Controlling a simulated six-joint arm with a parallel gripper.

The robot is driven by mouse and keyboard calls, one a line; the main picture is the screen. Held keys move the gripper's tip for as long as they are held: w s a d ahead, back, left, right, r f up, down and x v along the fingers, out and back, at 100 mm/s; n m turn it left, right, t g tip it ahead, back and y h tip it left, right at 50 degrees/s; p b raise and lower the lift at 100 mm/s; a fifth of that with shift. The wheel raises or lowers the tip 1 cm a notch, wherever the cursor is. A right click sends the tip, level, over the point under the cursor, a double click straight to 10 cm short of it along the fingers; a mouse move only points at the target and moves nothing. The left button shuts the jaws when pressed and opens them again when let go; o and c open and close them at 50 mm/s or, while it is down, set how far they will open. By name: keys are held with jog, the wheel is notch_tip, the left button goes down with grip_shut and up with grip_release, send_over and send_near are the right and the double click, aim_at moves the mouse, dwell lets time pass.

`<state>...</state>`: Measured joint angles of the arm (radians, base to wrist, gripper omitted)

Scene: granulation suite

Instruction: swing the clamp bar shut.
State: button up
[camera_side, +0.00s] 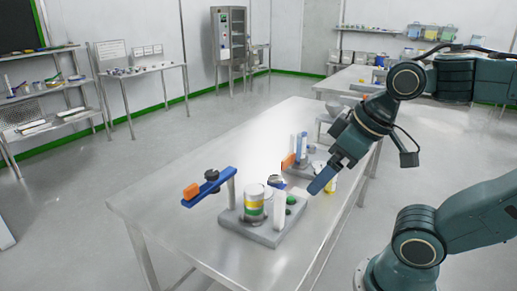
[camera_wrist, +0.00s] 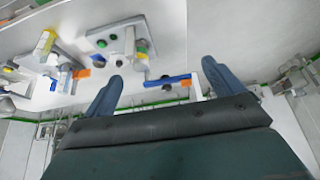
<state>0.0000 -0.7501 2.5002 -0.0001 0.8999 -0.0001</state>
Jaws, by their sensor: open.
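The clamp's grey base plate (camera_side: 262,231) sits on the steel table. Its blue clamp bar (camera_side: 218,183) is raised on a post and swung out over the table to the left, away from the plate. The bar has an orange end (camera_side: 191,191) and a black knob (camera_side: 211,175). A white, yellow and green container (camera_side: 254,203) stands on the plate, beside a white upright (camera_side: 279,211). My gripper (camera_side: 318,186) is above the table, right of the plate, apart from the bar. In the wrist view, the blue bar (camera_wrist: 163,80) appears between my open, empty fingers (camera_wrist: 160,90), beyond their tips.
A similar fixture with an orange-and-blue part (camera_side: 288,161) stands behind, close to my gripper. The table's left part (camera_side: 160,200) is clear.

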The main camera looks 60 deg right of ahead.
jog(key=shift+c, duration=0.4)
jog(key=shift+w+r, duration=0.15)
jog(key=c, duration=0.6)
jog(key=w+a+r+g, duration=0.1)
jog(key=w+r, duration=0.2)
jog(key=w, duration=0.5)
jog(key=w+a+r+g, duration=0.1)
jog(key=w+r+g, duration=0.15)
jog(key=w, duration=0.45)
jog(key=g, duration=0.2)
send_over(191, 186)
notch_tip(191, 186, down, 5)
jog(key=shift+a+r, duration=0.1)
jog(key=shift+r, duration=0.05)
notch_tip(191, 186, down, 14)
jog(key=shift+r, duration=0.1)
